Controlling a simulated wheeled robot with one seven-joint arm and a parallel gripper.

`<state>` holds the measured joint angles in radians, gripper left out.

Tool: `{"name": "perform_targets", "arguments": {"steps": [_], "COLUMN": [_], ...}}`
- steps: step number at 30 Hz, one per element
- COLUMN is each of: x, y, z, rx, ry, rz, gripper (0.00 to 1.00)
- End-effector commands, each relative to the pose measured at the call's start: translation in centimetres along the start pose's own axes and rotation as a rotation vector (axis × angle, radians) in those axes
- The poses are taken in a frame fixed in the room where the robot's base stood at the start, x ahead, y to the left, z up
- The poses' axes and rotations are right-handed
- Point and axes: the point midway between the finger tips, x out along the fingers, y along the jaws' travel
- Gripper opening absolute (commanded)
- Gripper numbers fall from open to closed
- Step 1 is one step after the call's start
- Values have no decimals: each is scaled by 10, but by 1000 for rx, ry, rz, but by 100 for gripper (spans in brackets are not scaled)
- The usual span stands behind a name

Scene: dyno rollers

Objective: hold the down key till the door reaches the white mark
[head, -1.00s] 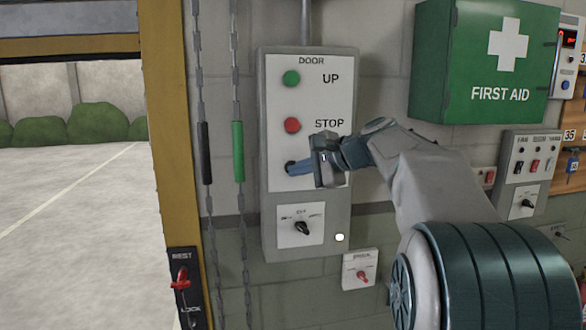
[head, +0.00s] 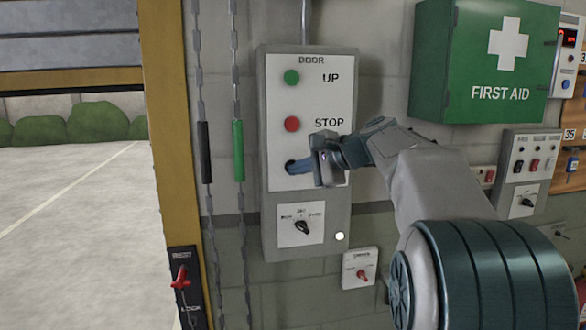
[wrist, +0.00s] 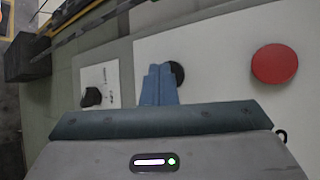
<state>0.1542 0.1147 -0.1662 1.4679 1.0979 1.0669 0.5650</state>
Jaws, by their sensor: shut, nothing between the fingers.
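The door control box (head: 270,215) hangs on the wall, with a green UP button (head: 291,77), a red STOP button (head: 292,124) and a dark lowest key (head: 290,166). My gripper (head: 292,168) is shut and empty, its blue fingertips at the dark key and covering part of it and any label. In the wrist view the fingertips (wrist: 160,82) overlap the dark key (wrist: 177,74); I cannot tell how far it is pressed. The grey door (head: 70,50) is partly lowered at the upper left, its bottom edge above the hedge. No white mark can be made out on the frame.
A yellow door post (head: 170,150) stands left of the box. Chains with a black grip (head: 204,152) and a green grip (head: 238,150) hang between them. A rotary switch (head: 301,226) is below the key. A green first aid cabinet (head: 480,60) is at right.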

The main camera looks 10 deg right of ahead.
Motion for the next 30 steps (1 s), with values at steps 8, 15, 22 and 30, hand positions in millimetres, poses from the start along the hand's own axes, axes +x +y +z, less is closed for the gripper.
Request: {"name": "perform_targets", "arguments": {"steps": [8, 15, 22, 30], "x": [0, -1, -8, -11], "y": [0, 1, 7, 8], "z": [0, 0, 6, 8], "rx": [0, 0, 0, 0], "ry": [1, 1, 0, 0], "rz": [0, -1, -1, 0], "gripper": [0, 0, 0, 0]}}
